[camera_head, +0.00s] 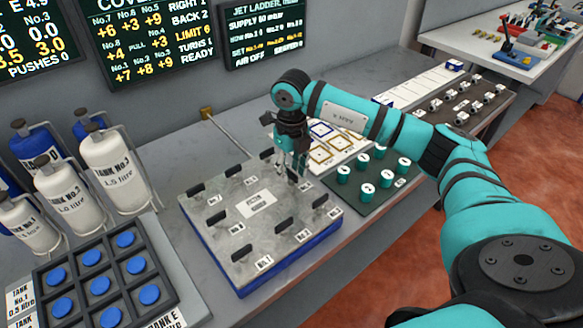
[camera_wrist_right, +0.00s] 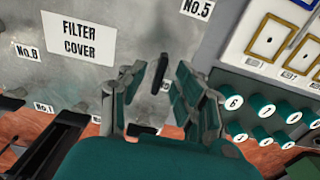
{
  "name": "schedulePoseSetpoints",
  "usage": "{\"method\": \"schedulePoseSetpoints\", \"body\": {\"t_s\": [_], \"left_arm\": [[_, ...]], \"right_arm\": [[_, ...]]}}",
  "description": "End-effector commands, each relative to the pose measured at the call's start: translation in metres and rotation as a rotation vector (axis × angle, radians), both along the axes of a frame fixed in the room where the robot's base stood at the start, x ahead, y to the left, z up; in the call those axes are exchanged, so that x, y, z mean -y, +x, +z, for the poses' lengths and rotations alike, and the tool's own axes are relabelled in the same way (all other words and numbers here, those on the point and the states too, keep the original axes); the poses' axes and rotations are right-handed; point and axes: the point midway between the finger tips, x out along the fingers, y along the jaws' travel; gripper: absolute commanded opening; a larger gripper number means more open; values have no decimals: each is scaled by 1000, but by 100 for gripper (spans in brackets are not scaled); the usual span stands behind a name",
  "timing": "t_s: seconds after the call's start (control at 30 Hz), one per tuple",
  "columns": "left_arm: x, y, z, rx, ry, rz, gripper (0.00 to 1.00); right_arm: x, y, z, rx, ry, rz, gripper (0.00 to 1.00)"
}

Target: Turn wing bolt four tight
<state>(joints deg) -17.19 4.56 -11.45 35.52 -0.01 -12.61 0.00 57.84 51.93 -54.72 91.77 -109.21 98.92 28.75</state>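The filter cover (camera_head: 222,225) is a grey metal plate on a blue base, with several black wing bolts and number labels. My right gripper (camera_head: 292,172) points down over the plate's right edge. In the right wrist view, my right gripper (camera_wrist_right: 157,80) is open, its fingers on either side of one upright black wing bolt (camera_wrist_right: 160,72). Gaps show between the bolt and both fingers. That bolt's label is hidden, so I cannot tell its number. A No.5 label (camera_wrist_right: 198,9) and a No.8 label (camera_wrist_right: 28,52) show nearby. My left gripper is not in view.
Teal numbered caps (camera_head: 368,190) stand on a dark green mat right of the cover. White tanks (camera_head: 117,172) and a rack of blue discs (camera_head: 91,257) are at left. Text boards (camera_head: 146,40) hang on the wall. A second table (camera_head: 470,42) stands at the back right.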

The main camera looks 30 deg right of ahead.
Motion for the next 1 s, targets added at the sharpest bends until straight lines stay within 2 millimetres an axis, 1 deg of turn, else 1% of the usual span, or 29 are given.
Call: {"method": "schedulePoseSetpoints", "body": {"t_s": [0.13, 0.23, 0.37, 0.5, 0.6, 0.7, 0.83, 1.0], "left_arm": [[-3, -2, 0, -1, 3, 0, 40], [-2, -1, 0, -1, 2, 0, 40], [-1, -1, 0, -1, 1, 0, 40], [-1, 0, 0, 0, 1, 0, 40], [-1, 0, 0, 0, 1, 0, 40], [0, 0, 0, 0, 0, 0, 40], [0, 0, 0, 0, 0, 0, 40], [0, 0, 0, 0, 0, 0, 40]], "right_arm": [[0, 0, 3, -1, 0, 1, 32], [0, 0, 14, 2, 0, 1, 32], [0, 1, 40, 4, 0, 1, 32], [0, 1, 71, 4, 0, 2, 32], [0, 1, 91, 4, 0, 1, 32], [0, 1, 105, 3, 1, 0, 32], [0, 0, 116, 1, 0, 0, 32], [0, 0, 120, 0, 0, 0, 32]]}}
